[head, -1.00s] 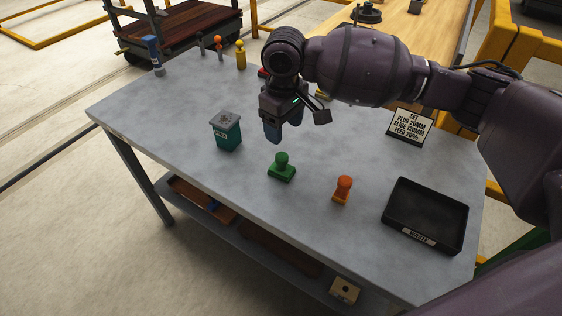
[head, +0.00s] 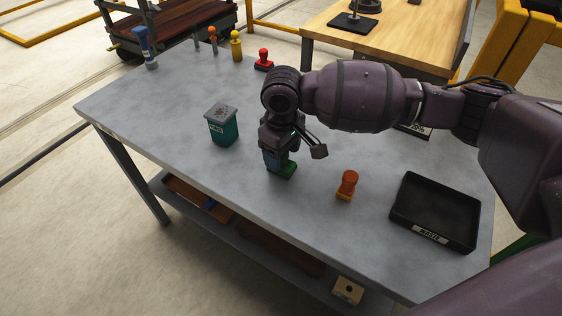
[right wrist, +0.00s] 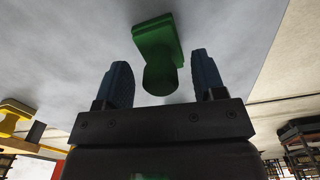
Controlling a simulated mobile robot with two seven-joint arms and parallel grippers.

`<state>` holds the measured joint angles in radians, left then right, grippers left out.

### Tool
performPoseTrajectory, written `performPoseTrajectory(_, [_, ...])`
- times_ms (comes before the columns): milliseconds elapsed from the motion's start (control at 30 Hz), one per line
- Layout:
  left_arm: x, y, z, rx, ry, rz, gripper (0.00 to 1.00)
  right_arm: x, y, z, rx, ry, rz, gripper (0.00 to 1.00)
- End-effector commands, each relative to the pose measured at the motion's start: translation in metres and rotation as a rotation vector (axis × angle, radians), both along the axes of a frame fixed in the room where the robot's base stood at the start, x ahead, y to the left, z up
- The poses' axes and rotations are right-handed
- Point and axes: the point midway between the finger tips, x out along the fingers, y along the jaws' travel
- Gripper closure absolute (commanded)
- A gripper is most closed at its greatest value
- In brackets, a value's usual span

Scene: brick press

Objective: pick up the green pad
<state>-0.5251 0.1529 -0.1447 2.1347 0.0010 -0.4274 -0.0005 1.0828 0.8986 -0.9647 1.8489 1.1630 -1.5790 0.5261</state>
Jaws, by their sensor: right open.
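The green pad (head: 284,170) stands upright on the grey table, its base showing just past my right gripper in the head view. My right gripper (head: 279,163) points down over it and hides most of its knob. In the right wrist view the green pad (right wrist: 158,50) has its rounded knob toward the jaws, in the gap between the two blue fingers of the open right gripper (right wrist: 166,82). Clear space shows on both sides of the knob. My left gripper is not in view.
An orange pad (head: 347,185) and a black waste tray (head: 436,211) stand to the right. A green bin (head: 222,125) stands to the left. A red pad (head: 264,60), a yellow peg (head: 236,46) and a blue-topped tool (head: 145,47) are at the back. The left front of the table is clear.

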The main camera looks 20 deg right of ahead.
Motion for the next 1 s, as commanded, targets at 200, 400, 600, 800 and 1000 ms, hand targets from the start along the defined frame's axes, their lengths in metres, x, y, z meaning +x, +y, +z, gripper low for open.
performPoseTrajectory(200, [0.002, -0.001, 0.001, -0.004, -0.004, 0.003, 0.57, 0.000, 0.000, 0.002, 0.000, -0.002, 0.000, 0.55])
performPoseTrajectory(400, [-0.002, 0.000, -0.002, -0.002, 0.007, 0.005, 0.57, 0.000, 0.000, 0.002, 0.001, -0.002, 0.000, 0.86])
performPoseTrajectory(600, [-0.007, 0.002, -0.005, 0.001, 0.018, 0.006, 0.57, 0.000, 0.000, 0.002, 0.001, -0.002, 0.000, 0.91])
performPoseTrajectory(800, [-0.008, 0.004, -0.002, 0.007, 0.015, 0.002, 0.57, 0.001, 0.000, 0.012, 0.002, -0.005, 0.000, 0.91])
performPoseTrajectory(1000, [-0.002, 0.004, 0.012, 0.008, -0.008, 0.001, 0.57, 0.001, 0.000, 0.050, 0.002, -0.011, 0.000, 0.91])
